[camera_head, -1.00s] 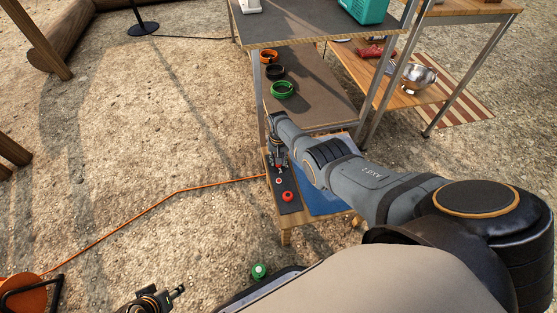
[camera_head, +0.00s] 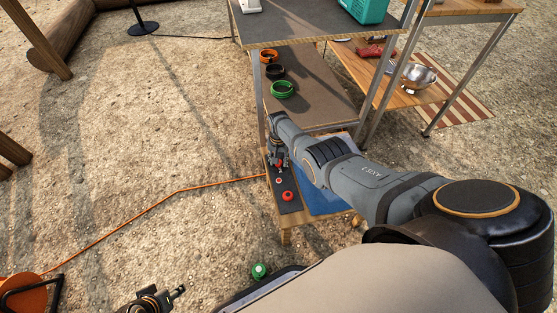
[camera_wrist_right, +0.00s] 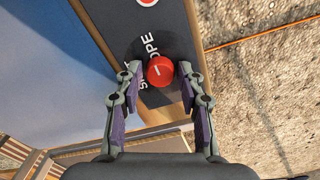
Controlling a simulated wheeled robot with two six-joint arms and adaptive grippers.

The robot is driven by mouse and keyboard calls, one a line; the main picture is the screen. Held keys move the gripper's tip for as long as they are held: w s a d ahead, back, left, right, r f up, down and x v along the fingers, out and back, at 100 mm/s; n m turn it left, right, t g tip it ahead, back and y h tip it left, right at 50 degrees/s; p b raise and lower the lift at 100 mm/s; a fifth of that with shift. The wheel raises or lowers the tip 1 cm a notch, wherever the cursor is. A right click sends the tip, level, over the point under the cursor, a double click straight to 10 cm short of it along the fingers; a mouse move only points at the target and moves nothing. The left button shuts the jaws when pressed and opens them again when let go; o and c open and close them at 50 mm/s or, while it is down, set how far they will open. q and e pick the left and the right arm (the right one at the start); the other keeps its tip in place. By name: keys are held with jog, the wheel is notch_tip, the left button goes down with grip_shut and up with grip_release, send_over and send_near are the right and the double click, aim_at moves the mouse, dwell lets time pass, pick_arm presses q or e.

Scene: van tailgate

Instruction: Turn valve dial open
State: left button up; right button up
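The valve dial (camera_wrist_right: 160,71) is a round red knob with a short white mark, on a dark panel (camera_wrist_right: 158,97) with partly hidden white lettering. In the right wrist view it sits between the two fingertips of my right gripper (camera_wrist_right: 160,76), with a gap visible on each side. The right gripper is open. In the head view this gripper (camera_head: 279,162) is over the far part of the panel and hides most of the dial. My left gripper (camera_head: 178,291) is at the bottom left, away from the panel; its finger gap is too small to judge.
A larger red knob (camera_head: 288,196) and a small red-and-white fitting (camera_head: 279,181) are on the same panel, nearer me. A blue mat (camera_head: 322,200) lies beside it. A metal-legged shelf (camera_head: 318,84) with several coils stands behind. An orange cable (camera_head: 180,190) crosses the ground leftward.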

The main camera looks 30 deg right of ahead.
jog(key=shift+o, duration=0.7)
jog(key=shift+r, duration=0.1)
jog(key=shift+w+r, duration=0.1)
jog(key=shift+r, duration=0.15)
notch_tip(320, 180, up, 11)
jog(key=shift+r, duration=0.15)
